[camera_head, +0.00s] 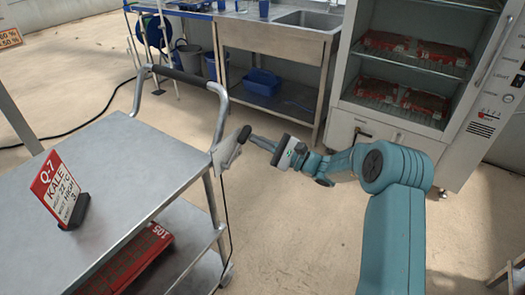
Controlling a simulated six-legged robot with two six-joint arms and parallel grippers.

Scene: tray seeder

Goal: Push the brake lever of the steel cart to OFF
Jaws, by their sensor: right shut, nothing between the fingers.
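The steel cart (150,150) stands at the left, with a grey top shelf and a black-gripped push handle (180,75). A grey bracket (225,156) sits at its right corner. A short lever with a dark knob (244,134), which looks like the brake lever, rises from it and leans right. My right gripper (254,139) comes in from the right. Its fingers are shut and empty, with the tips at or very close to the knob. I cannot tell whether they touch. No ON or OFF marking is readable. My left gripper is out of view.
A red sign (60,188) reading Q-7 KALE stands on the cart's top. A red tray (128,262) lies on the lower shelf. A steel sink bench (275,45) is behind. An open white cabinet (410,120) with red trays stands right. The floor between is clear.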

